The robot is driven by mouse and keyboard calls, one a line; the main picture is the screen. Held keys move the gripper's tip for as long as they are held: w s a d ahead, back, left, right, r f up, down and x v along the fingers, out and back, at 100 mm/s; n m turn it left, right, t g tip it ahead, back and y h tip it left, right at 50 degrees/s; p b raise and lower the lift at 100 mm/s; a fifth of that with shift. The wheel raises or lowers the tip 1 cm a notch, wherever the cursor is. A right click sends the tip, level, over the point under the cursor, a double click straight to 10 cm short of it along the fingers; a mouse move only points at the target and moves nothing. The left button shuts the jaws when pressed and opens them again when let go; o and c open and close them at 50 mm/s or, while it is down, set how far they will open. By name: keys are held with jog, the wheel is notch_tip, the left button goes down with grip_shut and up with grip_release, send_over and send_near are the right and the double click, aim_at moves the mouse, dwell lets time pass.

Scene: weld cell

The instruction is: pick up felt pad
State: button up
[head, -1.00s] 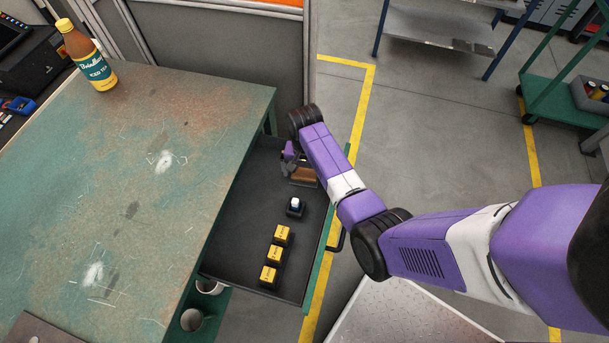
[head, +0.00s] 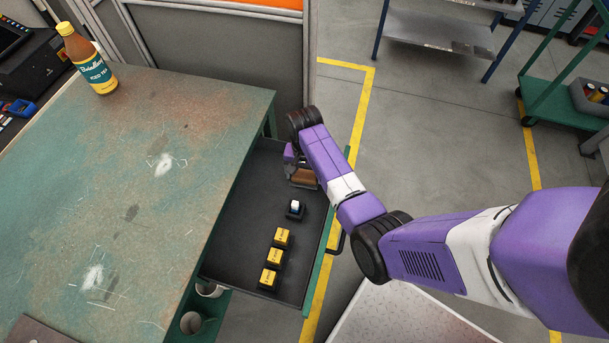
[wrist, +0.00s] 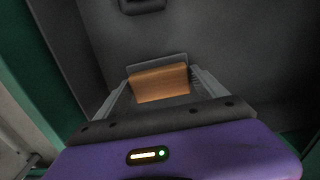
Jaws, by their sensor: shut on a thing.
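The felt pad (wrist: 158,83) looks like a brown, wood-coloured block with a grey layer along its far edge. In the wrist view it sits between the two grey fingers of my gripper (wrist: 157,92), which is shut on it. In the head view the brown block (head: 303,178) shows at the far end of the open drawer, with my gripper (head: 297,170) at it, partly hidden by my wrist. I cannot tell whether the pad touches the drawer floor.
The dark drawer (head: 228,243) also holds several yellow boxes (head: 275,256) in a row and a small black item with a pale top (head: 296,210). The worn workbench (head: 140,190) is left of it, with a bottle (head: 92,66) on top. Mugs (head: 191,321) stand below the drawer.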

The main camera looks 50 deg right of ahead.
aim_at(304, 174)
notch_tip(304, 174, up, 19)
jog(key=p, duration=0.3)
jog(key=shift+r, duration=0.2)
